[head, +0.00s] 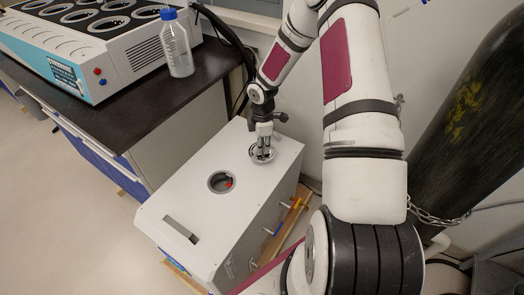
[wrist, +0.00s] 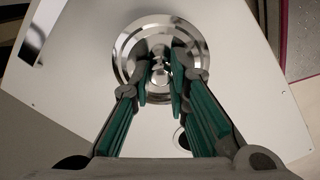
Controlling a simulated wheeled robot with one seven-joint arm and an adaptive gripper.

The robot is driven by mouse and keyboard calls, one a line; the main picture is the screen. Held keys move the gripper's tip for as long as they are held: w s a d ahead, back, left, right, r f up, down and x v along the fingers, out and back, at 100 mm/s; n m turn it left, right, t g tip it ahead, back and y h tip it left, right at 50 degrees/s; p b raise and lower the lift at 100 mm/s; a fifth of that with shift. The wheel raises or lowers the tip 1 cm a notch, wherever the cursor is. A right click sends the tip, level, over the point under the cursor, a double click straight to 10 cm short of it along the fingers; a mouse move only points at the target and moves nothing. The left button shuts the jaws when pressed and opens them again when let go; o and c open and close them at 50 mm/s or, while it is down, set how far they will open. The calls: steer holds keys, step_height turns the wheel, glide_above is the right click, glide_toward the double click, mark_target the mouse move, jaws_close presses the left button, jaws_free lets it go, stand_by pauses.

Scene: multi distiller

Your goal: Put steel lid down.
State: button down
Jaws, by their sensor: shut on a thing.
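The steel lid (wrist: 124,47) is a round, shiny disc with a small knob in its middle. It also shows in the head view (head: 262,159), at the back end of the white box's top. My gripper (wrist: 160,82) is above the lid with its green-padded fingers closed around the knob; in the head view my gripper (head: 264,146) points straight down. I cannot tell whether the lid touches the surface below. The white box (head: 190,190) has a round opening (head: 221,182) in its top with something red inside, apart from the lid.
A dark bench (head: 130,120) at the left holds a blue-capped bottle (head: 177,48) and a multi-well machine (head: 90,50). A dark gas cylinder (head: 465,120) with a chain stands at the right. The box top has a slot (head: 181,229) near its front. Its top is otherwise mostly bare.

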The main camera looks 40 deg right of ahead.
steer(key=shift+f, duration=1.35)
steer(key=c, duration=1.5)
jaws_free()
steer(key=shift+f, duration=0.15)
steer(key=shift+c, duration=0.2)
